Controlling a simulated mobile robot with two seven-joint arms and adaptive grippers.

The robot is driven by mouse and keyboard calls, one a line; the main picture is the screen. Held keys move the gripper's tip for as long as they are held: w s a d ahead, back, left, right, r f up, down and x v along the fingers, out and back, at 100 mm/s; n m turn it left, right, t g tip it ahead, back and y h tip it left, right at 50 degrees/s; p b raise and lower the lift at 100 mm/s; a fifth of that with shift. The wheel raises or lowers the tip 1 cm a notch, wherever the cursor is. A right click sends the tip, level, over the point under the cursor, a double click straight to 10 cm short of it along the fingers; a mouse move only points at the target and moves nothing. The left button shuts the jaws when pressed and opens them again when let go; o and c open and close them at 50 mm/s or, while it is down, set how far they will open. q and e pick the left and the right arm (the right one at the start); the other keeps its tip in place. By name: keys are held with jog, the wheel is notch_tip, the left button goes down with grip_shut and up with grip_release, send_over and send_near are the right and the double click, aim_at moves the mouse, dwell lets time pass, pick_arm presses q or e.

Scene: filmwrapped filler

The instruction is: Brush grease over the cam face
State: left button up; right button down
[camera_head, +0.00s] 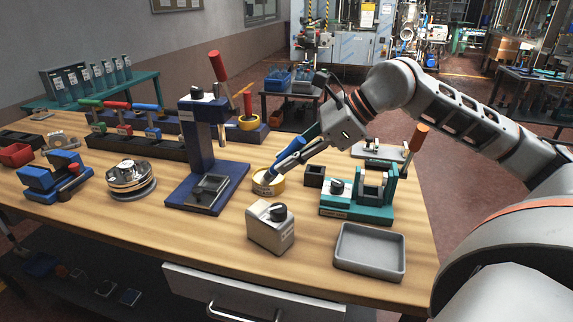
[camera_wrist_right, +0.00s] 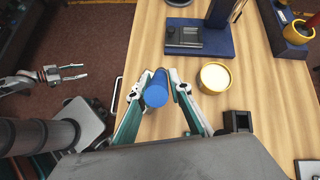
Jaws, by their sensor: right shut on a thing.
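My right gripper (camera_head: 276,168) reaches down to the left over the bench. In the right wrist view its fingers (camera_wrist_right: 161,77) are shut on a blue cylindrical handle (camera_wrist_right: 156,93), which also shows in the head view (camera_head: 309,133). The handle's lower end is hidden, so I cannot see any bristles. A yellow tin with pale contents (camera_head: 268,183) stands beside the fingertips; it also shows in the wrist view (camera_wrist_right: 215,77), apart from the handle. A teal fixture (camera_head: 357,203) stands to its right. I cannot tell which part is the cam face. My left gripper (camera_wrist_right: 72,72) is open and empty, off the bench.
A blue press (camera_head: 199,145) with a red lever stands left of the tin. A grey box with a black knob (camera_head: 270,228) and an empty grey tray (camera_head: 370,252) sit in front. A round metal device (camera_head: 130,180) is farther left. Bare wood lies along the front edge.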

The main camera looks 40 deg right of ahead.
aim_at(297, 136)
jog(key=shift+d+r+p, duration=0.15)
jog(key=shift+r+p, duration=0.2)
jog(key=shift+r, duration=0.55)
jog(key=shift+r+p, duration=0.5)
jog(key=shift+r, duration=0.5)
